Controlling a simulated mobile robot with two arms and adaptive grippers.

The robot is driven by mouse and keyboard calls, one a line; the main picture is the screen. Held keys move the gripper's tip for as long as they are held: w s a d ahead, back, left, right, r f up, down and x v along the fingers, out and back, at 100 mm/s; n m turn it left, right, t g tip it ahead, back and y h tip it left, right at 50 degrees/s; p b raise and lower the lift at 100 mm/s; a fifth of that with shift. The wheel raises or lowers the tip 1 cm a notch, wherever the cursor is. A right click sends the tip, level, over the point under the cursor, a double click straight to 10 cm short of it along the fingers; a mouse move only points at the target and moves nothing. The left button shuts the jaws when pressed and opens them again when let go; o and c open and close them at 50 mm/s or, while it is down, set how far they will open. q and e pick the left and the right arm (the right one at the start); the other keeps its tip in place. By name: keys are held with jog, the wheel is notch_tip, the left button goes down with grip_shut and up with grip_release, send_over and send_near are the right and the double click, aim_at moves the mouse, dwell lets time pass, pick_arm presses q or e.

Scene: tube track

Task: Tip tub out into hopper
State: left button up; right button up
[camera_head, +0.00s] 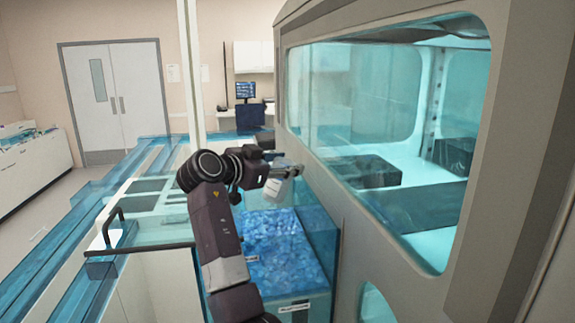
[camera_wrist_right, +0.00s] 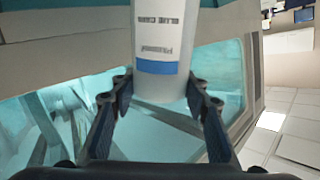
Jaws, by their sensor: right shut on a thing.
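My right gripper (camera_head: 287,169) is shut on a small white tub (camera_head: 276,188) above the hopper. In the right wrist view the tub (camera_wrist_right: 165,45) sits between the two fingers, with a blue band and upside-down lettering that seems to read "BLUE CAPS". The tub looks tilted; its mouth and contents are hidden. The hopper (camera_head: 325,238) is a clear-walled bin against the machine's side, filled with a bed of blue pieces. I cannot see any pieces falling. My left gripper is not in view.
A large grey machine cabinet (camera_head: 350,205) with teal windows stands close to the right of my right gripper. A dark handle rail (camera_head: 150,248) and clear blue-tinted track (camera_head: 75,255) lie to the left. White double doors (camera_head: 115,100) stand far behind.

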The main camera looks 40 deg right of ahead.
jog(key=shift+a+r, duration=0.2)
jog(key=shift+r, duration=0.05)
jog(key=m+t+y, duration=0.1)
jog(key=m+y, duration=0.1)
jog(key=s+f+m+t+y+p, duration=0.1)
jog(key=m, duration=0.1)
jog(key=f+m+y, duration=0.1)
jog(key=m+y, duration=0.1)
jog(key=shift+s+d+f+t+y, duration=0.1)
jog(key=shift+s+d+t+y, duration=0.1)
jog(key=shift+d+t+y, duration=0.15)
jog(key=shift+d+f+m+t+y, duration=0.1)
jog(key=shift+f+m+t+y, duration=0.05)
jog(key=shift+m+t+y, duration=0.15)
jog(key=shift+s+d+m+t+y, duration=0.15)
jog(key=shift+m+t+y, duration=0.25)
jog(key=shift+m+t, duration=0.05)
jog(key=shift+s+d+m+t+y, duration=0.1)
jog(key=shift+s+m+t+y, duration=0.05)
jog(key=shift+m+t+y, duration=0.25)
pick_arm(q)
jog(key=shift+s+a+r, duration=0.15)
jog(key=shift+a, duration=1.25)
pick_arm(e)
jog(key=shift+s+d+m+t+y, duration=0.25)
jog(key=shift+m+t+y, duration=0.3)
jog(key=shift+m+t, duration=0.15)
jog(key=shift+s+d+m+t+y, duration=0.25)
jog(key=shift+m+t+y, duration=0.25)
jog(key=shift+m+t, duration=0.15)
